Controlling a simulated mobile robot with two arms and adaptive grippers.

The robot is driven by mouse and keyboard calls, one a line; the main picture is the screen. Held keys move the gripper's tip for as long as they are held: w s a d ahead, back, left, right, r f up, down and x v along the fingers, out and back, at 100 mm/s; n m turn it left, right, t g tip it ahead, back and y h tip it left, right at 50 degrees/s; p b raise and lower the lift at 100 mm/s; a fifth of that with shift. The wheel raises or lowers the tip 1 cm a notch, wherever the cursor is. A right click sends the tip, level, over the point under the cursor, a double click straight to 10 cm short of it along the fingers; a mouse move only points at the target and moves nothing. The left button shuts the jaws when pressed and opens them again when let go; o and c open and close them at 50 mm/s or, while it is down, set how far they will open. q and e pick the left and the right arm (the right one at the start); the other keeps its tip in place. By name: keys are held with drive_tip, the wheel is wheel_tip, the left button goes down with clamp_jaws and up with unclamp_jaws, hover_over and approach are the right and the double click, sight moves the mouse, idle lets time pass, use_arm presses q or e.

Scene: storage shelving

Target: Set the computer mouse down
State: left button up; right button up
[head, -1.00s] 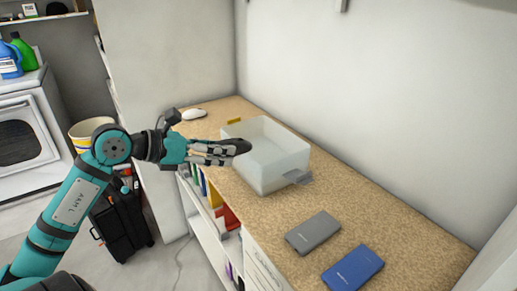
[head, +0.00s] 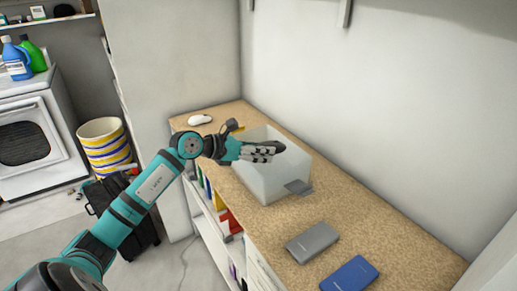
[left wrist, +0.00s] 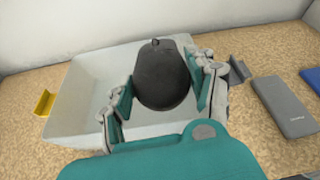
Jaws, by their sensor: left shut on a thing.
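My left gripper (head: 262,151) is shut on a dark grey computer mouse (left wrist: 163,76). In the left wrist view the mouse sits between the two fingers (left wrist: 160,90), over the white open bin. In the head view only the dark end of the mouse (head: 278,146) shows past the fingers. The white bin (head: 290,178) stands on the speckled counter, and its front wall also shows in the left wrist view (left wrist: 75,125). The part of the bin's inside under the mouse is hidden. My right gripper is not in view.
A white mouse (head: 200,120) lies at the counter's far left end. A grey box-like device (head: 312,242) and a blue one (head: 350,274) lie right of the bin. The wall rises behind.

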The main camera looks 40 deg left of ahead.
use_arm(q)
drive_tip(key=shift+f, duration=0.5)
drive_tip(key=shift+f, duration=0.1)
drive_tip(key=shift+f+b, duration=0.55)
drive_tip(key=o, duration=1.2)
